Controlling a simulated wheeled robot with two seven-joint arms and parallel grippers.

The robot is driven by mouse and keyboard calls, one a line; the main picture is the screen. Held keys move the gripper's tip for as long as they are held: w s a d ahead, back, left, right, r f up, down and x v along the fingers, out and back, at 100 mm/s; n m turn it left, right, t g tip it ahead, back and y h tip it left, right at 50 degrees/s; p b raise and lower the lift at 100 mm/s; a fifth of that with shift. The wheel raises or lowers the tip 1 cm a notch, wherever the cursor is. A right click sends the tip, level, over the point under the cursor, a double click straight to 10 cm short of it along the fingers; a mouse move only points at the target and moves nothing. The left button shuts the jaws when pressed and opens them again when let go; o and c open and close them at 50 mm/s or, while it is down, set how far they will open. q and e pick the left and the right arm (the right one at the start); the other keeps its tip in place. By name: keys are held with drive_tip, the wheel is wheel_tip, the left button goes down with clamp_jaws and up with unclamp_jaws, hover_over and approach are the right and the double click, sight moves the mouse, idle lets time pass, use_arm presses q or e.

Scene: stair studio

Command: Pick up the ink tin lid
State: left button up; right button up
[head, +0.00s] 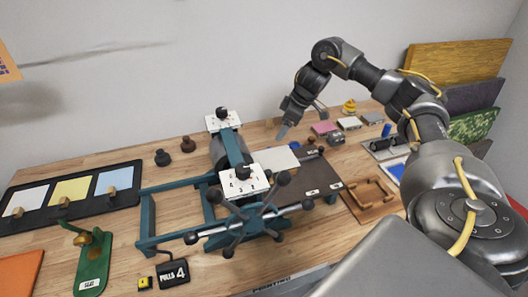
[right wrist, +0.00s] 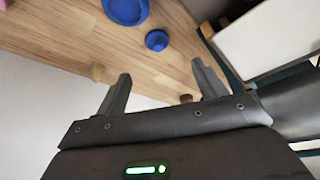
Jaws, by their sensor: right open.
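A small round blue piece with a raised middle (right wrist: 157,40), which looks like the ink tin lid, lies on the wooden table in the right wrist view. A larger round blue dish or tin (right wrist: 125,10) is just beside it, cut by the top edge. I cannot make out either one surely in the head view. My right gripper (head: 283,131) hangs in the air above the back of the table, behind the press. In the right wrist view its two fingers (right wrist: 160,88) are apart with nothing between them, and the lid is beyond the fingertips. My left gripper is not in view.
A teal press (head: 146,215) with a spoked wheel fills the table's middle. A dark board (head: 310,175) and a wooden frame (head: 368,197) lie right of it. Small blocks (head: 325,128) stand at the back right. The wooden table (head: 130,240) is partly clear at left.

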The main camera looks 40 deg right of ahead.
drive_tip(key=b+x, duration=0.1)
drive_tip(key=x, duration=0.5)
drive_tip(key=shift+w+f, duration=0.1)
drive_tip(key=shift+d+p+x, duration=0.2)
drive_tip(key=shift+p+x, duration=0.15)
drive_tip(key=shift+x, duration=0.9)
drive_tip(key=shift+d+p+x, duration=0.15)
drive_tip(key=shift+p+x, duration=0.2)
drive_tip(key=shift+x, duration=0.95)
drive_tip(key=shift+f, duration=0.1)
drive_tip(key=c, duration=1)
wheel_tip(320, 180, up, 10)
drive_tip(key=shift+r, duration=0.1)
drive_tip(key=shift+c, duration=0.2)
